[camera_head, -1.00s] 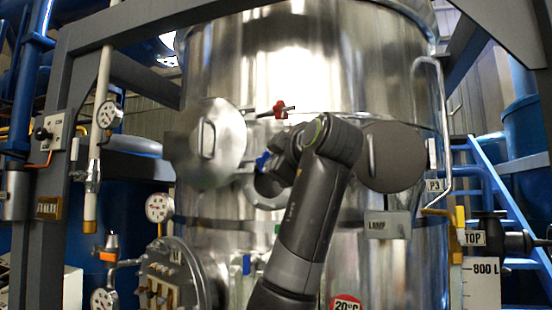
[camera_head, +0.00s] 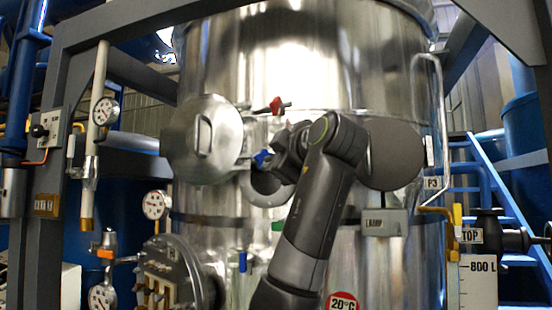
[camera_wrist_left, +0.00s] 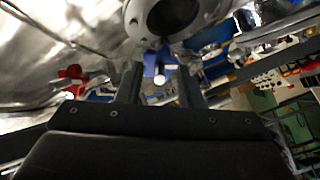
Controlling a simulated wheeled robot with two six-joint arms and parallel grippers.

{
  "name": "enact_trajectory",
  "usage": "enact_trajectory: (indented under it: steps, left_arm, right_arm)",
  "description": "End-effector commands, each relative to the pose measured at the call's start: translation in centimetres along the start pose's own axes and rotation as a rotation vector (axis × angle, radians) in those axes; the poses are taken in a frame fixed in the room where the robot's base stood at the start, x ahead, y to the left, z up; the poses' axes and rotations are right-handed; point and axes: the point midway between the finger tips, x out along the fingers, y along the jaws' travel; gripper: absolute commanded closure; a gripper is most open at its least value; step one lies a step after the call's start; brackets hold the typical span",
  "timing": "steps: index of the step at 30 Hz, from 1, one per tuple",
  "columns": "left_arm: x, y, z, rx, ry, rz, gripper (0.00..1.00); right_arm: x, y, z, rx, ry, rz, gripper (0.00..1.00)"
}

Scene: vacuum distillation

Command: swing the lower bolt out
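The lower bolt has a blue knob (camera_head: 262,158) and shows beside the round port, below the red-knobbed upper bolt (camera_head: 277,105). In the left wrist view the blue knob (camera_wrist_left: 150,62) with its pale shank lies between and beyond the fingertips, and the red knob (camera_wrist_left: 72,76) is off to the left. My left gripper (camera_wrist_left: 159,78) is open, with its two dark fingers apart on either side of the blue bolt. I cannot tell whether they touch it. In the head view its fingers are mostly hidden by my own wrist. My right gripper is not in view.
A round steel cover with a handle (camera_head: 205,138) stands left of the bolts on the large steel vessel (camera_head: 300,60). A dark disc (camera_head: 396,155) is behind my arm at right. Gauges (camera_head: 155,205) and a flanged panel (camera_head: 168,280) are at lower left.

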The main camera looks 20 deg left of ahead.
Motion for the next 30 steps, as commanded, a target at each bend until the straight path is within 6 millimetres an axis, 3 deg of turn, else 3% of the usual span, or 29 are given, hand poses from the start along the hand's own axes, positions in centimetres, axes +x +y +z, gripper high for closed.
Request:
enact_trajectory:
  steps: [8,24,30]
  left_arm:
    - [-1.5,-0.1,0.1,-0.002,-0.001,0.004,0.67]
    - [-13.9,-0.2,0.2,0.0,-0.001,0.004,0.67]
    - [-16.6,-0.1,0.1,0.0,0.0,0.002,0.67]
  right_arm:
    - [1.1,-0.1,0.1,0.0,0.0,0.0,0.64]
    - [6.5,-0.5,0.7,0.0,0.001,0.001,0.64]
    - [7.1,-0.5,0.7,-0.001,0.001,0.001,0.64]
